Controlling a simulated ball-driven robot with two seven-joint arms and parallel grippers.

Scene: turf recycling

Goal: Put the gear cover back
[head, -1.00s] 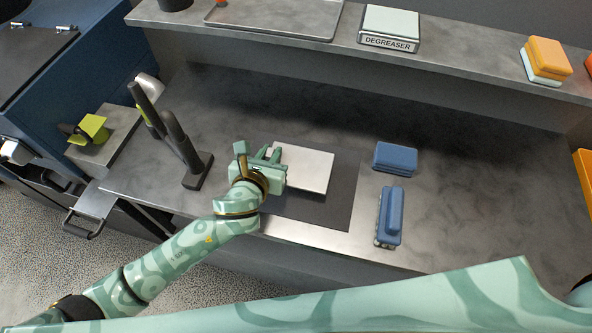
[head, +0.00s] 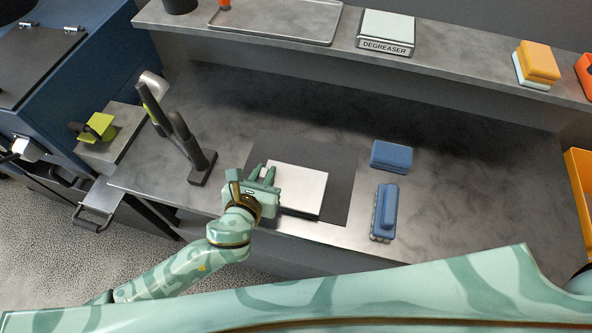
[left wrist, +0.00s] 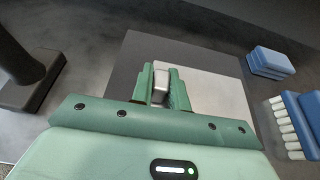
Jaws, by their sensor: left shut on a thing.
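A flat light-grey plate (head: 296,188), which I take for the gear cover, is over the dark mat (head: 338,170) near the bench's front edge. My left gripper (head: 264,175) is at the plate's left side. In the left wrist view my left gripper (left wrist: 162,82) has its fingers shut on a small grey block-like grip, with the plate (left wrist: 212,92) just beyond and to the right. I cannot tell whether the plate touches the mat. My right gripper is out of view.
A black stand (head: 190,150) rises left of the mat. A blue block (head: 391,155) and a blue brush (head: 385,210) lie to the right. A yellow-green part (head: 100,127) is at far left. A shelf holds a degreaser box (head: 387,30). The bench's right side is clear.

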